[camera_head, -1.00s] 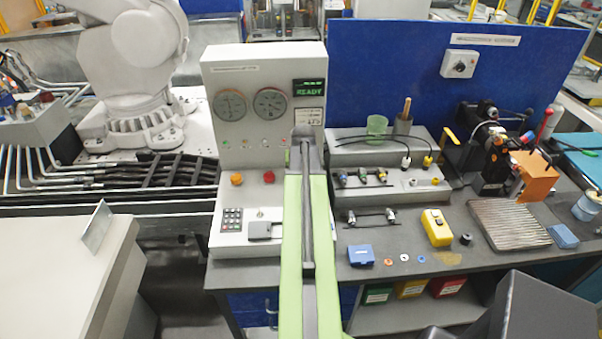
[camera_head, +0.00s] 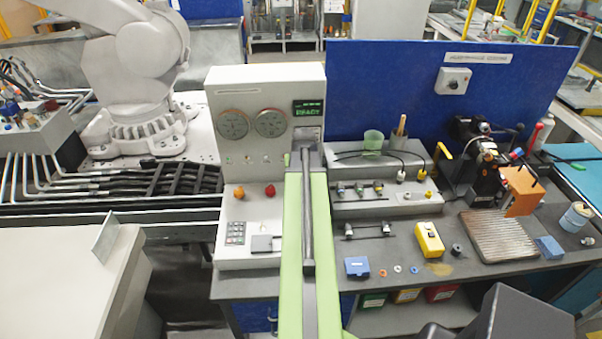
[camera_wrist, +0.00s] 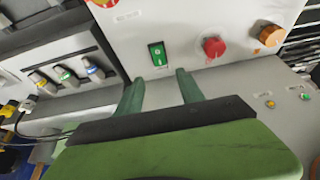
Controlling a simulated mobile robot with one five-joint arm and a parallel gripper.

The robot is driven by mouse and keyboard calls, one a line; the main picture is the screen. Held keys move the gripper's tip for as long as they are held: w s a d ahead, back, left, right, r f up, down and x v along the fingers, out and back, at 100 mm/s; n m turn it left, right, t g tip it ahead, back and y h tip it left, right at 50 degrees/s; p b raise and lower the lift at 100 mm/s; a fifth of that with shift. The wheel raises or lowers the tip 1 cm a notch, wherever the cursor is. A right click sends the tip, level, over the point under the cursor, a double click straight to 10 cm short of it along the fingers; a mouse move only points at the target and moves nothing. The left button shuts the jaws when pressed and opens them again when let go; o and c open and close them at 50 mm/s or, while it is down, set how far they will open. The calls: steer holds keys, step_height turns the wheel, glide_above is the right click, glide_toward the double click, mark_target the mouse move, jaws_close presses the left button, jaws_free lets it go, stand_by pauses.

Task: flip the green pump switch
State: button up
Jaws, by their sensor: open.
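The switch shows just past the fingertips, roughly in line with the gap; I cannot tell whether anything touches. In the head view my green arm reaches up to the control panel (camera_head: 226,92), and the switch is hidden behind it. The panel's display reads READY.
A red knob (camera_wrist: 214,47) and an orange knob (camera_wrist: 270,36) sit beside the switch in the wrist view. Small coloured valves (camera_wrist: 66,74) are on the other side. The keypad (camera_head: 236,232) is on the console's sloped front. A yellow box (camera_head: 429,240) stands on the bench.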

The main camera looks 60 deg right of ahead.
steer(key=p+v, duration=0.6)
steer(key=v, duration=0.2)
steer(key=shift+r, duration=0.2)
steer(key=shift+a, duration=0.1)
steer(key=w+a+f+n+t+y+b, duration=0.1)
steer(key=w+a+f+n+b, duration=0.25)
steer(key=w+a, duration=0.9)
steer(key=w+a+f+n+y+b, duration=0.1)
steer(key=w+a+f+n+b, duration=0.3)
steer(key=w+a, duration=0.8)
steer(key=s+a+f+n+g+y+b, duration=0.1)
steer(key=a+f+b, duration=0.15)
steer(key=a, duration=0.75)
steer(key=s+a+f+n+b, duration=0.1)
steer(key=a+f+b, duration=0.15)
steer(key=a, duration=0.75)
steer(key=s+a+f+n+g, duration=0.1)
steer(key=s+a+f+g, duration=0.1)
steer(key=s+a, duration=0.3)
steer(key=shift+s+a+g+y, duration=0.3)
steer(key=shift+a+g, duration=0.1)
steer(key=shift+a, duration=1.1)
